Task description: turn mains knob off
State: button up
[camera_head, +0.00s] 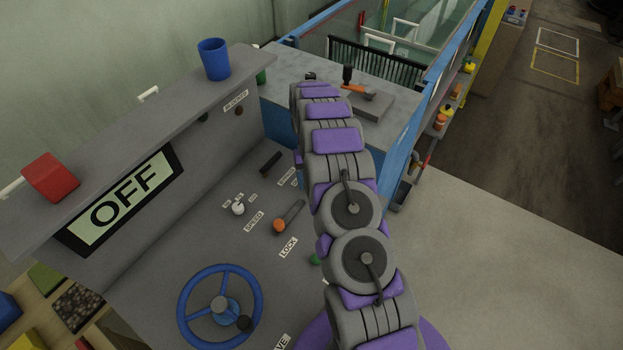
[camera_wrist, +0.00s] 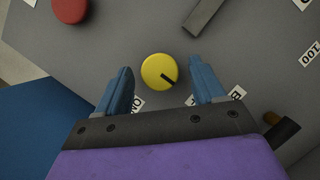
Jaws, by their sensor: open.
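A round yellow knob (camera_wrist: 159,71) with a dark pointer mark sits on the grey panel in the wrist view. The mark points to the lower right. My gripper (camera_wrist: 160,66) is open, with one blue finger on each side of the knob and a visible gap to each. In the head view my arm covers this part of the panel, and the gripper cannot be made out. A sign reading OFF (camera_head: 124,199) is on the console's upright face.
A red button (camera_wrist: 70,10) and a grey lever (camera_wrist: 203,16) lie beyond the fingers. A dark handle (camera_wrist: 283,131) is at the lower right. The head view shows a blue handwheel (camera_head: 183,322), an orange-tipped lever (camera_head: 280,225) and a blue cup (camera_head: 214,60) on the ledge.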

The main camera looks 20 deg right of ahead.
jog(key=p+v, duration=0.8)
jog(key=v, duration=0.9)
jog(key=shift+r, duration=0.2)
jog(key=shift+p, duration=0.3)
